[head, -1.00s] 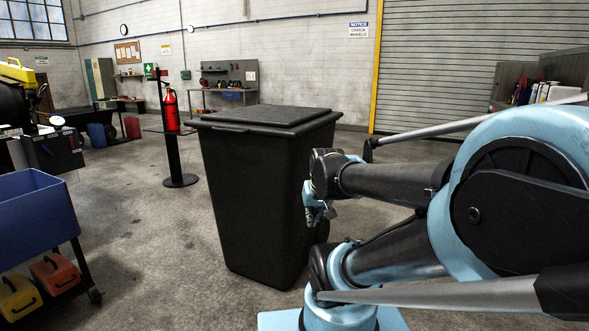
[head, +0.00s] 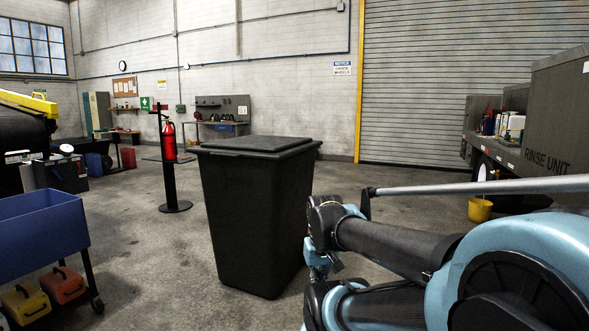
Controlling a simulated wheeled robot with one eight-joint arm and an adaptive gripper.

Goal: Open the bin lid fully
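The black wheeled bin (head: 248,225) stands upright on the concrete floor near the middle of the head view. Its lid (head: 258,146) lies flat and closed on top. My arm reaches in from the lower right, and my gripper (head: 320,262) hangs at the end of the dark forearm, just right of the bin's side and below the lid's level. Its fingers are small and partly hidden, so I cannot tell whether they are open or shut, or whether they touch the bin.
A blue cart (head: 38,228) with yellow and orange cases beneath stands at left. A red fire extinguisher (head: 169,142) on a black post is behind the bin. A rinse unit (head: 548,125) and a yellow bucket (head: 480,209) are at right. The floor around the bin's left and front is clear.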

